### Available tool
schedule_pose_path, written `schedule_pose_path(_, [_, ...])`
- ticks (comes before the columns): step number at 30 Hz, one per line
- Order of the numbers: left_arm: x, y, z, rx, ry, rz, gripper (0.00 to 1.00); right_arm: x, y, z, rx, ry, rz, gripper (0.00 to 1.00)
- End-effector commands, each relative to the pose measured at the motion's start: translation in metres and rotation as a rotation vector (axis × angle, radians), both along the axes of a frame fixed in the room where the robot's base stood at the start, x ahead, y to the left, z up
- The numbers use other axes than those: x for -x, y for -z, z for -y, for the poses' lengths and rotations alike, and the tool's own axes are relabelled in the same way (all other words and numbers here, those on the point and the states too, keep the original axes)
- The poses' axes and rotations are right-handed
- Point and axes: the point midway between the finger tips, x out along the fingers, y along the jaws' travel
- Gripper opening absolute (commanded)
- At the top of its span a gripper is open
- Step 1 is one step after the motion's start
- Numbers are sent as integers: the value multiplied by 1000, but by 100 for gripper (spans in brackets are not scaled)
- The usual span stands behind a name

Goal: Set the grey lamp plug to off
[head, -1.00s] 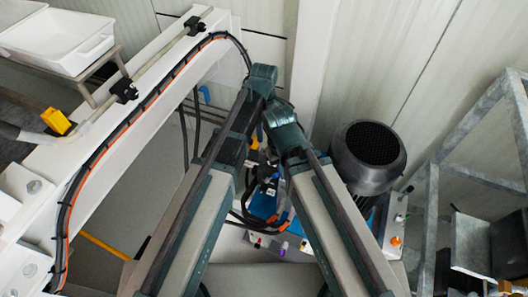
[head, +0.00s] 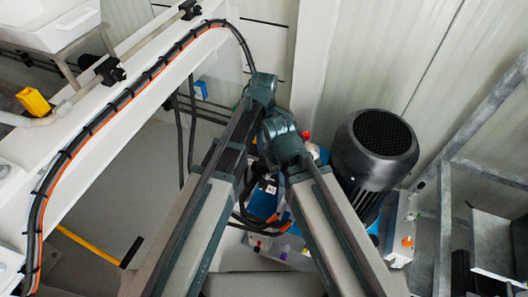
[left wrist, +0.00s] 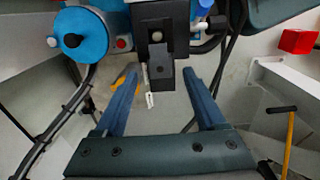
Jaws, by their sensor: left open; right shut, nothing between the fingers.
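I cannot pick out the grey lamp plug with certainty in either view. In the left wrist view my left gripper (left wrist: 165,82) is open, with its two blue-grey fingers wide apart. A dark grey block (left wrist: 160,68) with a round pale spot shows beyond and between the fingertips; I cannot tell whether it touches them. A small pale strip (left wrist: 149,100) shows just below it. In the head view my raised arms meet near the centre and hide the grippers. My right gripper cannot be made out.
In the head view a black motor (head: 376,146) stands right of my arms, beside a metal frame (head: 446,215). A white beam with cables (head: 112,100) runs along the left, with a white tray (head: 50,28) above it. In the wrist view a blue round housing (left wrist: 84,38) is at upper left.

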Motion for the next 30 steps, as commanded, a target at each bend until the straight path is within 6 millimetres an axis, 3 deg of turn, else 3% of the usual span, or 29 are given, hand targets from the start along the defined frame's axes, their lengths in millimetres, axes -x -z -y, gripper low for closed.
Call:
schedule_pose_path(1, [0,15,0,0,0,0,72,0,15,0,0,0,0,0])
schedule_pose_path(9, [0,45,0,0,0,0,72,0,45,0,0,0,0,0])
schedule_pose_path(20, [0,48,0,0,0,0,72,0,48,0,0,0,0,0])
schedule_pose_path(30, [0,48,0,0,0,0,15,0,48,0,0,0,0,0])
